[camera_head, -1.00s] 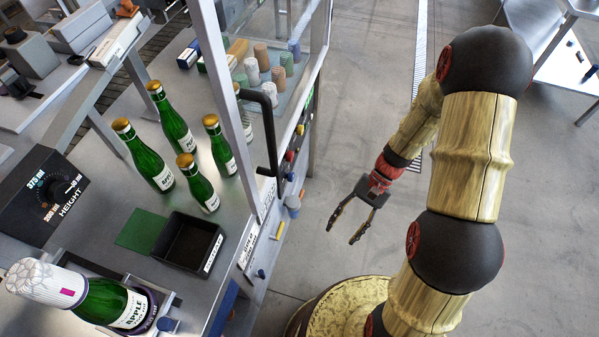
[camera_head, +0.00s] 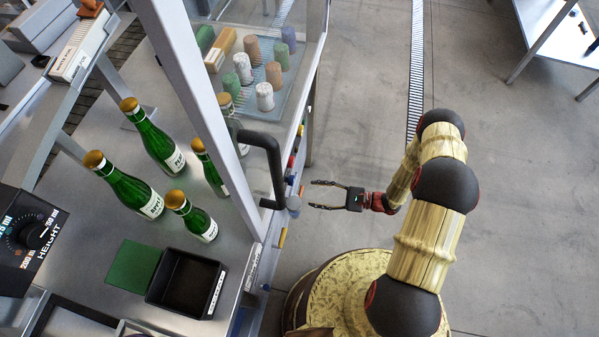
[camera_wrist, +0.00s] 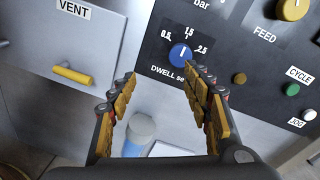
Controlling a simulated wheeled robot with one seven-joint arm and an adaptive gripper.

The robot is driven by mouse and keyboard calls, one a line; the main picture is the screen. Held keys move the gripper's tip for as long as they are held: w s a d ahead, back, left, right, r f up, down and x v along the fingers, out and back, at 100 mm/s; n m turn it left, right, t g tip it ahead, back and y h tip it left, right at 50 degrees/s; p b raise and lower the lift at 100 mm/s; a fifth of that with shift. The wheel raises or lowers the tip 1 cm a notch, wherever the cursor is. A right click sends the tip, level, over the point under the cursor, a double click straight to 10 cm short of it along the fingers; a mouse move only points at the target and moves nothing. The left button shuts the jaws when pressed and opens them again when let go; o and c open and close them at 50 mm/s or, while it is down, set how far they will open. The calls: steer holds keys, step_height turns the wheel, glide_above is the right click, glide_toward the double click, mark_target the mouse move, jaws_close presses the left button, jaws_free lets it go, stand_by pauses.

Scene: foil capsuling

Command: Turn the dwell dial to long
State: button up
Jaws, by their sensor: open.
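The dwell dial (camera_wrist: 180,55) is a round blue knob on a dark panel in the wrist view. A white pointer line on it points roughly up, toward the 1.5 mark; 0.5 is at its left and 2.5 at its right. My gripper (camera_wrist: 163,82) is open and empty, its fingertips below and to either side of the dial in that picture, apparently short of it. In the head view my gripper (camera_head: 312,195) points left at the machine's side. The dial cannot be made out there.
A yellow feed knob (camera_wrist: 293,8), a green cycle button (camera_wrist: 291,89) and a yellow vent handle (camera_wrist: 73,75) surround the dial. A black bar handle (camera_head: 273,165) juts from the machine near my gripper. Open floor lies right.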

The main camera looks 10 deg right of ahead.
mark_target(290, 180)
steer(key=w+a+r+t+b, duration=0.1)
steer(key=w+a, duration=0.4)
steer(key=a, duration=0.1)
steer(key=shift+a+r+n, duration=0.25)
steer(key=shift+n, duration=0.05)
steer(key=c, duration=0.3)
steer(key=shift+s, duration=0.1)
steer(key=c, duration=0.8)
steer(key=shift+c, duration=0.3)
